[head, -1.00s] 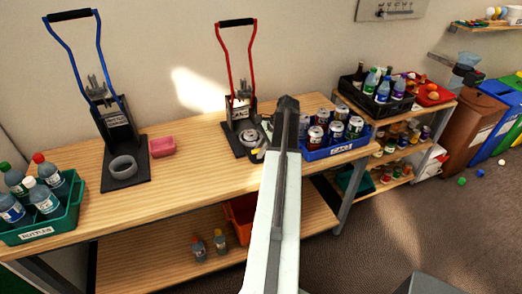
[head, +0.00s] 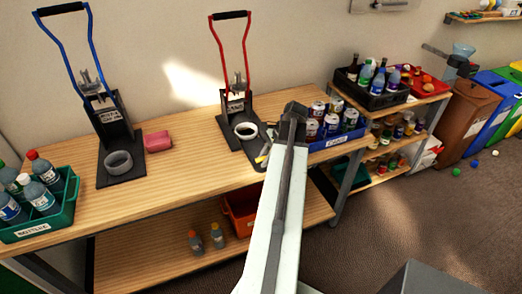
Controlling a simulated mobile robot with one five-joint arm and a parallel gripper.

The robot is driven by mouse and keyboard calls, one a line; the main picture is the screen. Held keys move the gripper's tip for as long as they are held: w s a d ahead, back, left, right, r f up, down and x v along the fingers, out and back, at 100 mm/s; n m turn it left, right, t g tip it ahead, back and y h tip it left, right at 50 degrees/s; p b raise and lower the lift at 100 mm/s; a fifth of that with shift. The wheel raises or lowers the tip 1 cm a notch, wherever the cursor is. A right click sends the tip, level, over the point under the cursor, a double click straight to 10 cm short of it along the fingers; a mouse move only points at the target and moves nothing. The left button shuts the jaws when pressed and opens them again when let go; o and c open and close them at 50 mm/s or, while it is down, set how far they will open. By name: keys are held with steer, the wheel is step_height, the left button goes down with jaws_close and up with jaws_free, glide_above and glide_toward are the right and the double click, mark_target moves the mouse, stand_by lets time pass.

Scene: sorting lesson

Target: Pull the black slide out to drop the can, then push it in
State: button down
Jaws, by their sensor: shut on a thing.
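The can press with red handles (head: 234,92) stands on the wooden bench, left of my arm. A pale ring (head: 246,131) sits on its black base (head: 228,130). The inside of the ring looks light, with no can clearly visible in it. My gripper (head: 264,156) is at the front right of that base, mostly hidden behind my arm. It is shut on the black slide (head: 259,166), of which only a small dark part shows beside the arm.
A blue crate of cans (head: 340,141) stands right of my arm. A blue-handled press (head: 112,125), a pink block (head: 158,142) and a green bottle crate (head: 62,207) are at left. An orange bin (head: 240,214) is on the lower shelf. The bench's middle front is clear.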

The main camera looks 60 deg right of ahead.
steer(key=c, duration=1.3)
jaws_free()
steer(key=shift+c, duration=0.2)
steer(key=p+v, duration=0.7)
steer(key=shift+r, duration=0.35)
steer(key=shift+s+d, duration=0.1)
steer(key=shift+s, duration=0.05)
